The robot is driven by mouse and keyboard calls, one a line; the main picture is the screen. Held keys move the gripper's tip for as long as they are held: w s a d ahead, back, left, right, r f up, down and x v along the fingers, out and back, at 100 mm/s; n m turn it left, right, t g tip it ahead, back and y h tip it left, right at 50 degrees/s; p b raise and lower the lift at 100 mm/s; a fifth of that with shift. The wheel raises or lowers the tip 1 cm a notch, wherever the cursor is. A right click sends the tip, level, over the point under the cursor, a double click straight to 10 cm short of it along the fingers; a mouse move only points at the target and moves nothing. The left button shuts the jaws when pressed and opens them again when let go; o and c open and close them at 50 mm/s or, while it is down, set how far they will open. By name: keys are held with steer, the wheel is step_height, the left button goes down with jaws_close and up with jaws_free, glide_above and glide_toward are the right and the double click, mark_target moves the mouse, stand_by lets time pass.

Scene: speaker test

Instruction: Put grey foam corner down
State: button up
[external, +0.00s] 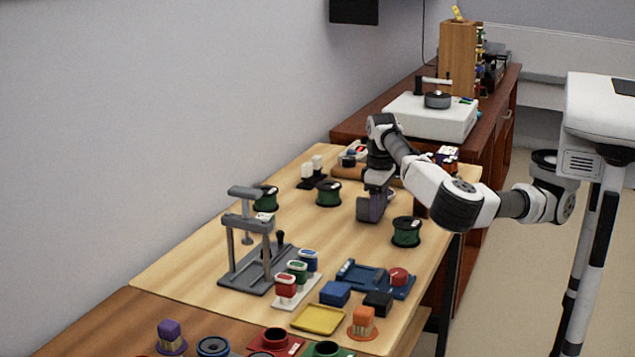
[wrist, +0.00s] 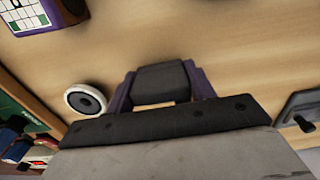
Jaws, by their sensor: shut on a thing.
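My gripper (external: 373,203) points down over the middle of the light wooden table, between two green spools. In the wrist view its purple fingers (wrist: 159,88) are shut on a dark grey block, the grey foam corner (wrist: 160,80). The wrist view shows only part of the foam corner. In the external view the foam corner is hard to tell apart from the fingers. It is low over the table; I cannot tell whether it touches the wood.
Green spools stand right (external: 406,232) and left (external: 329,193) of my gripper. A grey press stand (external: 249,250), a blue tray (external: 365,277) and a yellow tray (external: 318,319) are nearer the front. Bare wood lies left-front of the gripper. A white ring (wrist: 86,100) shows in the wrist view.

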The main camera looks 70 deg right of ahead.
steer(key=shift+f, duration=0.25)
steer(key=o, duration=1)
steer(key=shift+f, duration=0.15)
steer(key=shift+c, duration=0.2)
step_height(320, 180, up, 12)
steer(key=shift+r+p, duration=0.2)
steer(key=shift+p, duration=0.4)
